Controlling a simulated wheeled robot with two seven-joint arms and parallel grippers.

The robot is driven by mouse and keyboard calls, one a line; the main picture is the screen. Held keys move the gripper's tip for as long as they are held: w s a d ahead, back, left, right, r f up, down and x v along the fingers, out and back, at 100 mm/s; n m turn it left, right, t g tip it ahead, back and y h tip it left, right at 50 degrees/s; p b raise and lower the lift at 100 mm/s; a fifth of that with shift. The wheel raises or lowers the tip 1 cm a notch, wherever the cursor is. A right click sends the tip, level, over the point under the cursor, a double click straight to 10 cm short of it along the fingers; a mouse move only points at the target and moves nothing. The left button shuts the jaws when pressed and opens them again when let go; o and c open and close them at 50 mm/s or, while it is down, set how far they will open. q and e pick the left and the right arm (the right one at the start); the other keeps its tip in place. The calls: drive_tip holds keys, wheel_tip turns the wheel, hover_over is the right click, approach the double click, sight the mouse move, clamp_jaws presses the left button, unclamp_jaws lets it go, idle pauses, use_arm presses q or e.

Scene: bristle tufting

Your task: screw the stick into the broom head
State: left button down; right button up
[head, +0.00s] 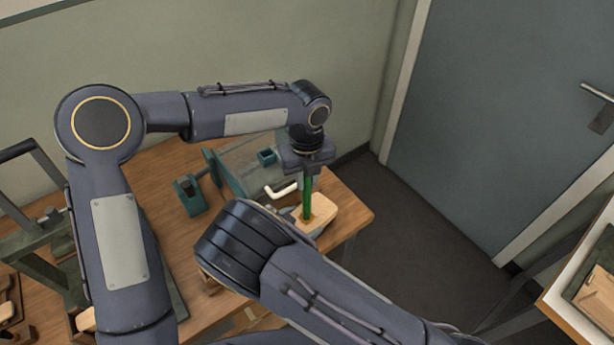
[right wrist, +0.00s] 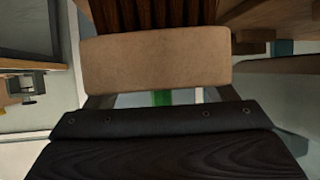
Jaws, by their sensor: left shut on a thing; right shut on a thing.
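The green stick (head: 308,200) stands about upright in the head view, its lower end at the top of the pale wooden broom head (head: 322,209). I cannot tell how deep it sits. My left gripper (head: 307,170) is above the broom head and shut on the stick's upper part. My right gripper (right wrist: 160,98) is shut on the broom head, which spans both fingers in the right wrist view (right wrist: 156,62). Dark brown bristles (right wrist: 160,12) show beyond the block there. A short piece of the green stick shows between the fingers. My right arm hides most of the right gripper in the head view.
A wooden workbench (head: 350,205) lies below, with a teal clamp-like device (head: 190,195) and a small teal block (head: 267,157) on it. A white curved handle (head: 281,190) is close left of the stick. A grey door (head: 510,110) stands at the right, beyond clear floor.

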use_arm(q)
drive_tip(key=c, duration=1.3)
unclamp_jaws()
drive_tip(key=shift+r, duration=2.25)
drive_tip(key=shift+o, duration=0.5)
